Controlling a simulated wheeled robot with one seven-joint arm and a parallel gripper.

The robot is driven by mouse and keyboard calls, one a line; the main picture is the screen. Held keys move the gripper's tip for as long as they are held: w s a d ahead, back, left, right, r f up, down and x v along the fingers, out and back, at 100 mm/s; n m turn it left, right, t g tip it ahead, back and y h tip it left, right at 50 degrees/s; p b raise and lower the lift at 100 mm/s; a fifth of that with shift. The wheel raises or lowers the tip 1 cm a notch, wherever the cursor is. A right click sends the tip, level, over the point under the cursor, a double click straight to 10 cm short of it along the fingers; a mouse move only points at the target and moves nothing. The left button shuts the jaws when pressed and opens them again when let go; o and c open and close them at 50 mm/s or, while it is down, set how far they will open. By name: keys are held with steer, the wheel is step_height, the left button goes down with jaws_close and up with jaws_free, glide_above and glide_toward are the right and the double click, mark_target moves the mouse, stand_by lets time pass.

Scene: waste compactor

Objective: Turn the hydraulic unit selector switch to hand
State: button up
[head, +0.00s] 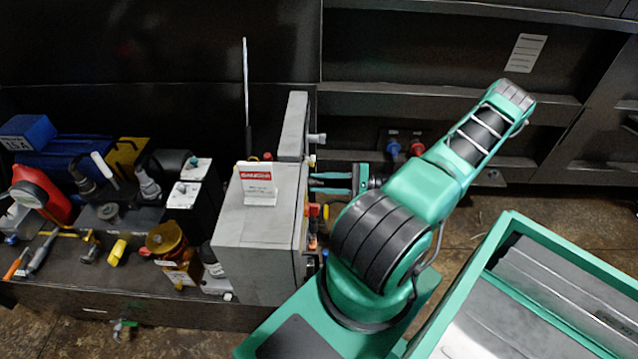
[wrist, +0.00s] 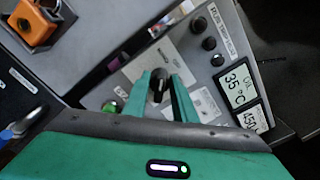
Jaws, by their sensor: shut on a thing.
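A black selector switch (wrist: 159,82) sits on the grey control panel in the wrist view. The two green fingers of my gripper (wrist: 163,88) stand on either side of it and are shut on it. Its pointer direction and the lettering around it are too small to read. In the head view, my gripper (head: 312,183) reaches from the right to the side face of the grey control box (head: 262,235). The switch itself cannot be made out there.
The panel also carries several black knobs (wrist: 209,43), a green button (wrist: 110,107) and a display (wrist: 239,86) reading 35 °C. An orange padlock (wrist: 38,22) is at upper left. Tools and a red container (head: 40,190) crowd the bench left of the box.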

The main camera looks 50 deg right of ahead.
steer(key=shift+d+f, duration=0.1)
steer(key=shift+d, duration=0.1)
steer(key=o, duration=0.7)
steer(key=shift+a, duration=0.1)
steer(key=v, duration=1)
steer(key=shift+s+d, duration=0.25)
steer(key=shift+s, duration=0.05)
